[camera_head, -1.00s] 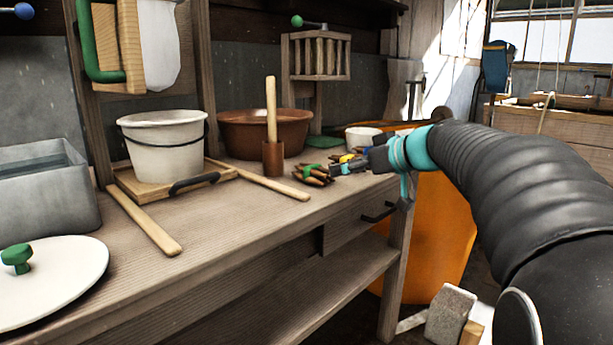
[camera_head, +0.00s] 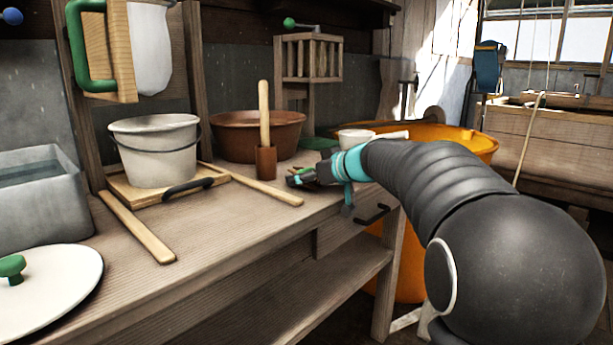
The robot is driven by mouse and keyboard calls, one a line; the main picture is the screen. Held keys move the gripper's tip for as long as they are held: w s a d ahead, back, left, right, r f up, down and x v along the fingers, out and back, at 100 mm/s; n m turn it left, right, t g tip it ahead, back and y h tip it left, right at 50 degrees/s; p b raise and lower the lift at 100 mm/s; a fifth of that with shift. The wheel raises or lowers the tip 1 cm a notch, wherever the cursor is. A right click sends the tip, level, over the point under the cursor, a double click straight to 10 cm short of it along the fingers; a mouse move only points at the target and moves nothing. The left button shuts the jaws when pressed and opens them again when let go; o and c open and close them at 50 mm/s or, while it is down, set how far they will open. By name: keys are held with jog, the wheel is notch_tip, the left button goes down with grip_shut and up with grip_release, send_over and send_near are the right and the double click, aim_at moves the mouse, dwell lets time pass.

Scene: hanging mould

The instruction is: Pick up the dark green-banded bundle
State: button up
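The green-banded bundle (camera_head: 304,169) lies on the wooden workbench (camera_head: 215,222) near its right end. Only a small part of its brown sticks and green band shows. My gripper (camera_head: 297,179) is low over the bench at the bundle, coming in from the right, and covers most of it. The fingers are small and dark here. I cannot tell whether they are open or shut, or whether they touch the bundle.
A brown mallet-like tool (camera_head: 265,160) stands upright just left of my gripper. A wooden bar (camera_head: 268,190) lies in front of it. An orange tub (camera_head: 465,140) is at right.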

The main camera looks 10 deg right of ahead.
jog(key=shift+w+a, duration=0.1)
jog(key=c, duration=1)
jog(key=shift+c, duration=0.2)
